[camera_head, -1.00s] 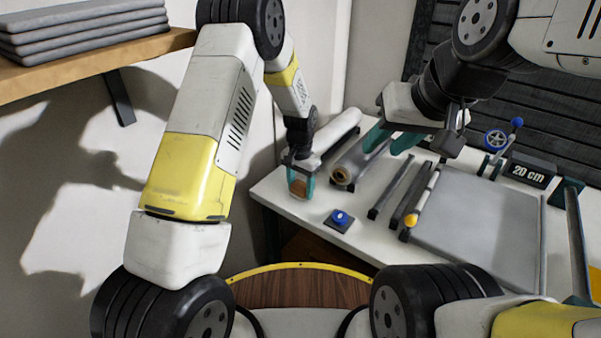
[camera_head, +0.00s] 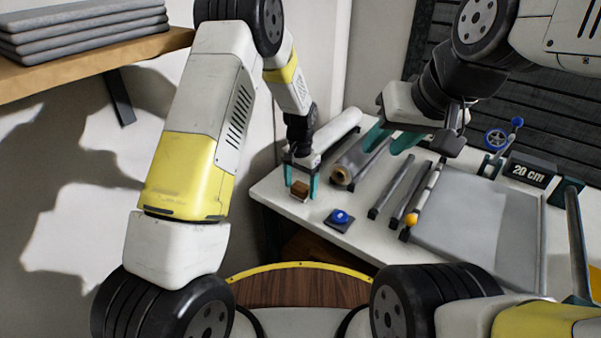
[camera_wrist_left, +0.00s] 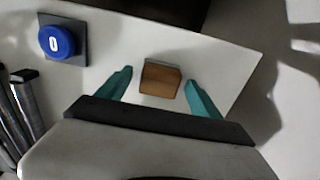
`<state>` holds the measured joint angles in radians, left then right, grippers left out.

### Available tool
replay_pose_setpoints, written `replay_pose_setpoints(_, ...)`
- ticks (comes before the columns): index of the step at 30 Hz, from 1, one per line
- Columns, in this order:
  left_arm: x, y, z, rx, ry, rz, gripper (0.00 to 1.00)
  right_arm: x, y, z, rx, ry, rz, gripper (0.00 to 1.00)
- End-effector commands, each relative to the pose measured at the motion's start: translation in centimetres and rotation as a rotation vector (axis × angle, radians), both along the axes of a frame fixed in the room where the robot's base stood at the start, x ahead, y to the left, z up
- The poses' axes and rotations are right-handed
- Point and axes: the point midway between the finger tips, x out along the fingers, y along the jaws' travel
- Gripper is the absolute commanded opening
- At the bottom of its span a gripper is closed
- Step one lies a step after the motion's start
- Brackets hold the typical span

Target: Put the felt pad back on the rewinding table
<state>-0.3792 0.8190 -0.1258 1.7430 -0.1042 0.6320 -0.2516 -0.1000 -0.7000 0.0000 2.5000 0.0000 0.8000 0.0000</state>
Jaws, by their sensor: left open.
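The felt pad appears to be the small brown block with a paler layer (camera_head: 299,189), resting on the white table (camera_head: 268,192) near its left corner. It also shows in the left wrist view (camera_wrist_left: 160,80). My left gripper (camera_head: 301,180) is open above it, with one teal finger on either side. In the left wrist view there is a gap between the block and each finger. My right gripper (camera_head: 390,138) hangs above the rolls at the back, its teal fingers apart, with nothing visible between them.
A blue button (camera_head: 340,216) on a dark base stands just right of the block. Rolls (camera_head: 359,160), dark bars (camera_head: 396,187) and a grey plate (camera_head: 470,225) lie further right. A "20 cm" sign (camera_head: 528,172) stands behind. The table edge is close to the block.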

Motion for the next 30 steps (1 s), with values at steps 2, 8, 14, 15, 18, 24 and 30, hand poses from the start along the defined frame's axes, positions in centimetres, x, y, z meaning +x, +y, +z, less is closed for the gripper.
replay_pose_setpoints(2, 0.1, -0.1, 1.6, -0.002, -0.005, 0.0, 0.76, 0.0, 0.0, 0.0, 0.0, 0.0, 0.0, 0.36)
replay_pose_setpoints(8, 0.1, 0.0, 6.1, -0.001, -0.004, 0.0, 0.76, 0.0, 0.0, 0.0, 0.0, 0.0, 0.0, 0.36)
replay_pose_setpoints(14, 0.1, 0.0, 9.4, -0.001, -0.003, 0.0, 0.76, 0.0, 0.0, 0.0, 0.0, 0.0, 0.0, 0.36)
replay_pose_setpoints(15, 0.0, 0.0, 9.9, 0.0, -0.002, 0.0, 0.76, 0.0, 0.0, 0.0, 0.0, 0.0, 0.0, 0.36)
replay_pose_setpoints(18, 0.0, 0.0, 10.6, 0.0, -0.002, -0.001, 0.76, 0.0, 0.0, 0.0, 0.0, 0.0, 0.0, 0.36)
replay_pose_setpoints(24, 0.0, 0.0, 10.9, 0.001, 0.001, -0.001, 0.76, 0.0, 0.0, 0.0, 0.0, 0.0, 0.0, 0.36)
replay_pose_setpoints(30, 0.0, 0.0, 10.9, 0.0, 0.0, 0.0, 0.76, 0.0, 0.0, 0.0, 0.0, 0.0, 0.0, 0.36)
